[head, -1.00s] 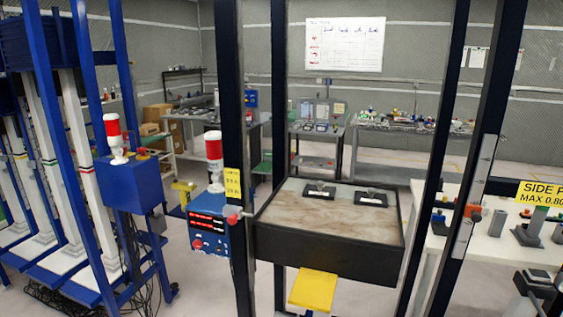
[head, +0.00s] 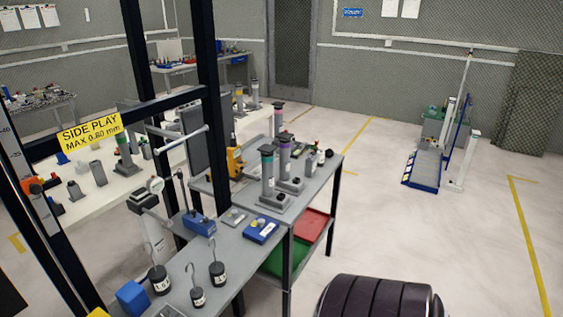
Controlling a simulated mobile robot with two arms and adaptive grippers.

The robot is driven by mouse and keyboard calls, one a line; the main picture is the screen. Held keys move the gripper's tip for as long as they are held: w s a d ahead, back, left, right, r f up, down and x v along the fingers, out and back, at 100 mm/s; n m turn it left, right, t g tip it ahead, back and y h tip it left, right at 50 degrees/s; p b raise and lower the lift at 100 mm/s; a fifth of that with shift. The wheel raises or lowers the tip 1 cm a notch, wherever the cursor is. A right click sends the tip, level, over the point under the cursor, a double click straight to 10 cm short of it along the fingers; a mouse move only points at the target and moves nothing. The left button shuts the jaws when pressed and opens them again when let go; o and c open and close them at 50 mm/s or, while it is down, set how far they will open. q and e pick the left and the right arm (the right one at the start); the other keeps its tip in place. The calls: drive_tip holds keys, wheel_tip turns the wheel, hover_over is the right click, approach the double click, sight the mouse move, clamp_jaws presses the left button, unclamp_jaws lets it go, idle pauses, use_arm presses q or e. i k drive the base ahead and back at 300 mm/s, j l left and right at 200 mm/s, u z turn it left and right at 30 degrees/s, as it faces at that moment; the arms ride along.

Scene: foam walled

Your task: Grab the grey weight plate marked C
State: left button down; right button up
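I cannot pick out a grey weight plate marked C in the head view. Three dark hooked weights stand on the near grey bench (head: 243,262): a left one (head: 160,284), a small middle one (head: 198,297) and a right one (head: 218,275). They carry pale labels too small to read surely. A flat grey piece (head: 234,217) lies near a blue box (head: 262,230) on the same bench; I see no letter on it. Neither of my grippers is in view.
Grey column stands (head: 268,172) with coloured tops crowd the farther bench. A red tray (head: 310,226) and a green tray (head: 287,259) sit on the shelf below. A dark frame with a yellow side-play sign (head: 90,132) stands at left. The floor at right (head: 400,230) is largely open.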

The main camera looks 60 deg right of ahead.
sight(236, 216)
drive_tip(key=k+l+z, duration=0.1)
drive_tip(key=z, duration=1.5)
drive_tip(key=i+j+u, duration=0.2)
drive_tip(key=i+j, duration=0.3)
